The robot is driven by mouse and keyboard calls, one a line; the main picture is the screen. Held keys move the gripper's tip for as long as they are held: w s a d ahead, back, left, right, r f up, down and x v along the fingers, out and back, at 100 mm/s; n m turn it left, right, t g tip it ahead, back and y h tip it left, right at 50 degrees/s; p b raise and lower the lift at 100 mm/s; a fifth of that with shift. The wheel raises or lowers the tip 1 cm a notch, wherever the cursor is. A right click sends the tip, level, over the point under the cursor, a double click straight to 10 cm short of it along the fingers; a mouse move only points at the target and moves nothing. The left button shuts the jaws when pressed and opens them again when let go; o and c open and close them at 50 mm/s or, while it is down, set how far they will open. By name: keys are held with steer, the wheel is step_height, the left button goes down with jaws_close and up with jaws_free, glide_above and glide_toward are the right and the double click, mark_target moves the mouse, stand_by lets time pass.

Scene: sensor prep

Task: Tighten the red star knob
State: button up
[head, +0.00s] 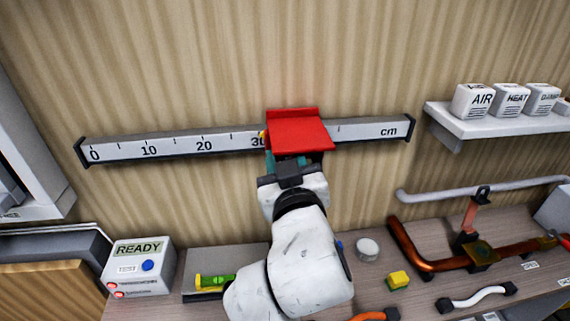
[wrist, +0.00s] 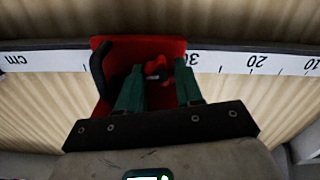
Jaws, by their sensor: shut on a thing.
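A red slider (head: 298,132) sits on the white ruler rail (head: 190,144) on the wall, just right of the 30 mark. It hides that part of the scale in the head view. In the wrist view, the red star knob (wrist: 157,70) shows on the underside of the slider (wrist: 112,66), between my green fingers. My gripper (wrist: 160,80) is shut on the knob. In the head view, my gripper (head: 287,163) is just below the slider, and the knob is hidden there. A small yellow edge (head: 262,138) shows at the slider's left side.
A shelf with white AIR and HEAT boxes (head: 472,101) is on the right wall. Below are a grey pipe (head: 440,194), copper pipe (head: 425,264), yellow block (head: 398,280) and round white disc (head: 367,249). A READY box (head: 140,267) and green level (head: 214,281) stand at left.

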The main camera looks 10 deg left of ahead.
steer(key=m+b, duration=0.3)
steer(key=m, duration=0.1)
steer(key=shift+f, duration=0.15)
steer(key=shift+d+m+b, duration=0.1)
steer(key=shift+m+b, duration=0.95)
steer(key=shift+m, duration=1.05)
steer(key=o, duration=0.7)
steer(key=shift+o, duration=0.2)
